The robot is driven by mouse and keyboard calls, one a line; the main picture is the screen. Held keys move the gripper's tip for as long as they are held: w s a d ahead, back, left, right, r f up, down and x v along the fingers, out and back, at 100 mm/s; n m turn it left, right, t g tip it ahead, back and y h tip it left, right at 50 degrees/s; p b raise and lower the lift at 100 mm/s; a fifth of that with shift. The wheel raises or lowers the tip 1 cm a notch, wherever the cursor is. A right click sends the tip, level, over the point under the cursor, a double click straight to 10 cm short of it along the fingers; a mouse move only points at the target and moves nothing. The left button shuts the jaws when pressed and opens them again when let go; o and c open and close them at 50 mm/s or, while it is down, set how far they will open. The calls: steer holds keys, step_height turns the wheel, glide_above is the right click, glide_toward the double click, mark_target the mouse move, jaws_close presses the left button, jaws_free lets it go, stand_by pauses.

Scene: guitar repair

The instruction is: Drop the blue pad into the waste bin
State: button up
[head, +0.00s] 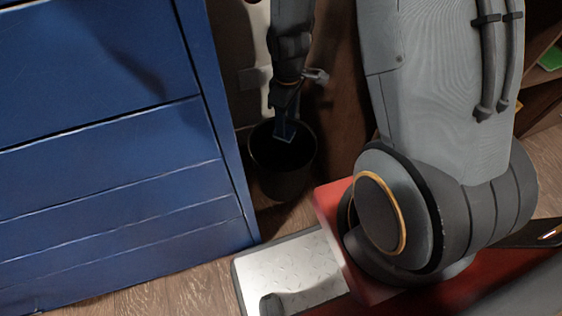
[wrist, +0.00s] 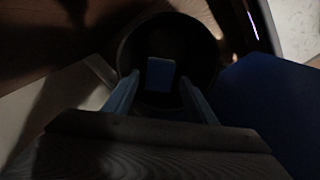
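The blue pad (wrist: 160,75) shows in the wrist view inside the round outline of the dark waste bin (wrist: 127,53). Dark gaps show between the pad and both fingers of my gripper (wrist: 161,80), which are spread apart. I cannot tell how deep the pad is in the bin. In the head view the black bin (head: 284,180) stands upright on the floor. My gripper (head: 285,118) points down over its mouth, with a small blue patch (head: 285,131) at its tip. The bin's inside is very dark.
A blue drawer cabinet (head: 110,150) stands close at the bin's left. A wooden panel (head: 340,95) rises behind it to the right. Shelves (head: 540,85) stand at the far right. Some wooden floor (head: 165,292) is bare in front of the cabinet.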

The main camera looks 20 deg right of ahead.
steer(key=shift+o, duration=0.7)
step_height(320, 180, up, 8)
steer(key=p, duration=0.3)
steer(key=shift+f, duration=0.1)
